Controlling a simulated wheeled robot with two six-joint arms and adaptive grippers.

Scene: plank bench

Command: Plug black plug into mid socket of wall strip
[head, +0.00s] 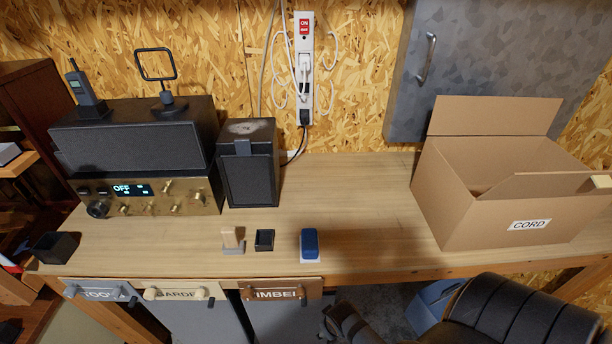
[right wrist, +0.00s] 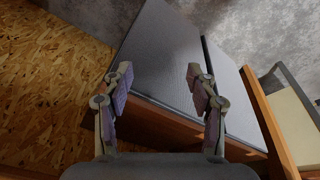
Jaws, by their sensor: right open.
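The white wall strip (head: 311,105) hangs upright on the chipboard wall above the bench, with a red ON/OFF switch at its top. A white plug (head: 304,62) sits around its middle, with white cable looped about the strip. A black plug (head: 304,118) is at the strip's bottom end, and a dark cord runs down from it behind the speaker; whether it is seated there is too small to tell. My right gripper (right wrist: 160,82) is open and empty in the right wrist view, away from the strip. My left gripper is not in view.
A black speaker (head: 250,178) and a radio (head: 150,195) stand left of the strip. An open cardboard box (head: 480,225) marked CORD is at right, below a grey cabinet (head: 455,60). Small items, including a blue block (head: 309,242), line the front edge. The bench (head: 350,195) below the strip is clear.

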